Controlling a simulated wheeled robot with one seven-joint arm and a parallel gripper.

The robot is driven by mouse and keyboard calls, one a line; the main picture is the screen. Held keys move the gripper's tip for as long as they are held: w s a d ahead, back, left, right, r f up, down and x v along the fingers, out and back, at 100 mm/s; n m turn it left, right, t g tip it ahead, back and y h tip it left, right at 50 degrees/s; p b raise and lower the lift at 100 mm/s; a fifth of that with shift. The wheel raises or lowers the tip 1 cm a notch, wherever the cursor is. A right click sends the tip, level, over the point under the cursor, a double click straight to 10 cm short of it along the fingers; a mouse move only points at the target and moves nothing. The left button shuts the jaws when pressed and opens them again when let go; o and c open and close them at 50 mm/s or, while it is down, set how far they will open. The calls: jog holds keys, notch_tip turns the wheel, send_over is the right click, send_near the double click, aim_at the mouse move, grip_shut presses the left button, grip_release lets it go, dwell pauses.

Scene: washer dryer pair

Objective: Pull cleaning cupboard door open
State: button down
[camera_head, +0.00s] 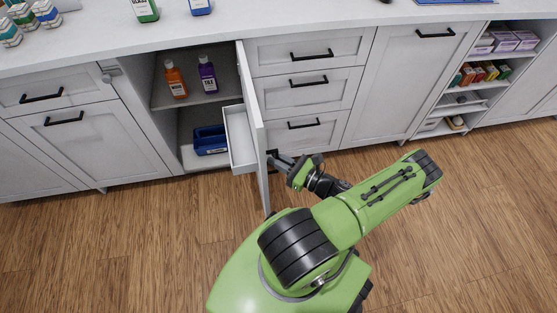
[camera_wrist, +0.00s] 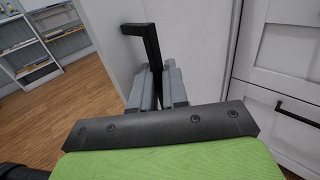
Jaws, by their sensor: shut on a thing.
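The cleaning cupboard door (camera_head: 252,111) is swung wide open and stands roughly edge-on to the head view. Inside the cupboard, an orange bottle (camera_head: 175,80) and a purple bottle (camera_head: 207,75) stand on the shelf, and a blue caddy (camera_head: 210,140) sits below. A white bin (camera_head: 240,138) is on the door's inner side. My gripper (camera_head: 280,160) is at the door's outer face. In the wrist view, my gripper (camera_wrist: 157,88) is shut on the black door handle (camera_wrist: 149,42), whose upper end shows above the fingers.
Closed drawers (camera_head: 310,83) are just right of the open door, with black bar handles. An open shelf unit (camera_head: 480,85) stands at the far right. The wooden floor (camera_head: 130,240) is clear left of my arm. Bottles stand on the countertop (camera_head: 300,18).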

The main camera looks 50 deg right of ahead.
jog(key=shift+w+d+r, duration=0.15)
jog(key=shift+d+r, duration=0.05)
jog(key=c, duration=1.2)
grip_release()
jog(key=shift+w+d+f, duration=0.1)
jog(key=shift+w, duration=0.05)
jog(key=s+d+p, duration=0.1)
jog(key=s, duration=1.4)
jog(key=shift+s+d, duration=0.15)
jog(key=shift+s, duration=0.25)
